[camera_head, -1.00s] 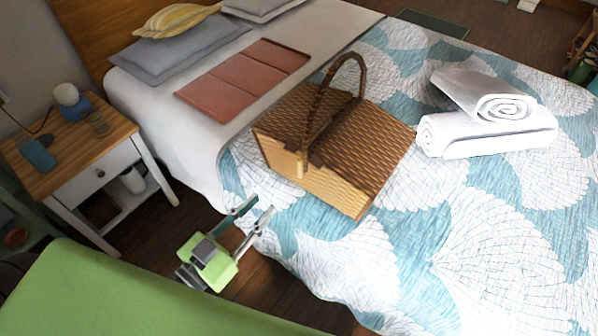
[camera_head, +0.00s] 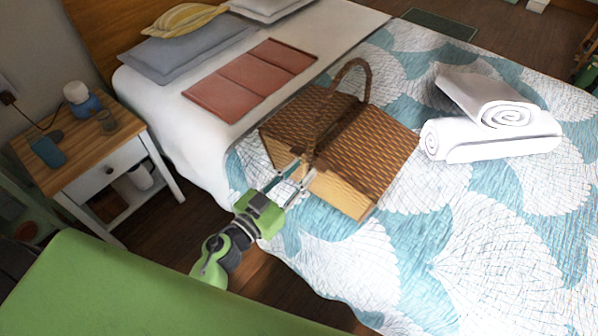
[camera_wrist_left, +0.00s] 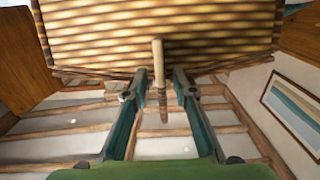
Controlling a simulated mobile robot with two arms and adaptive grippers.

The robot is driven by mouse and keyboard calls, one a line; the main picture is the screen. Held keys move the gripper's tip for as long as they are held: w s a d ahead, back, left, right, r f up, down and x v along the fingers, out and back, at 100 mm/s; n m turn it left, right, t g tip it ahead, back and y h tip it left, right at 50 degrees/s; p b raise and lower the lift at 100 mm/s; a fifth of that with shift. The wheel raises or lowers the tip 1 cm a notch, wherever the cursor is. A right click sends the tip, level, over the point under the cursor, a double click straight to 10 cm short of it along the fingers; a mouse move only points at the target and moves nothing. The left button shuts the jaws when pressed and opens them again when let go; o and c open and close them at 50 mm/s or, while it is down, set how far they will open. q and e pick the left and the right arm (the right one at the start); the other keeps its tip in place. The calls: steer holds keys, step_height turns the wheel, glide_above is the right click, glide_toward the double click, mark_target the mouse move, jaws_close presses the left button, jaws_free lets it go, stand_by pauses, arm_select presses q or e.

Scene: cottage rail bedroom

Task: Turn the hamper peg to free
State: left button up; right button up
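The wicker hamper (camera_head: 345,190) stands on the bed with its brown handle arched up. Its near side also fills the top of the left wrist view (camera_wrist_left: 165,35). The pale wooden peg (camera_wrist_left: 159,68) stands upright against that side, with a brown piece at its end. My left gripper (camera_head: 296,180) is open at the near side of the hamper. In the left wrist view, its two fingers (camera_wrist_left: 152,88) lie either side of the peg, with gaps and no clear contact. In the head view the fingers cover the peg. My right gripper is not in view.
Rolled white towels (camera_head: 490,120) lie on the bed right of the hamper. A folded pink cloth (camera_head: 250,80) lies behind it. A nightstand (camera_head: 85,165) with small items stands at the left.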

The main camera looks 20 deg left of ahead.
arm_select(q)
jaws_close()
steer(key=m, duration=0.3)
steer(key=shift+s+d+m+p, duration=0.1)
steer(key=shift+d+m+p, duration=0.2)
steer(key=shift+p, duration=0.1)
steer(key=m+b, duration=0.1)
steer(key=m, duration=0.3)
steer(key=f+m+b, duration=0.1)
steer(key=m, duration=0.4)
steer(key=d+f+m+b, duration=0.1)
steer(key=m, duration=0.4)
steer(key=shift+s, duration=0.2)
steer(key=shift+m, duration=0.3)
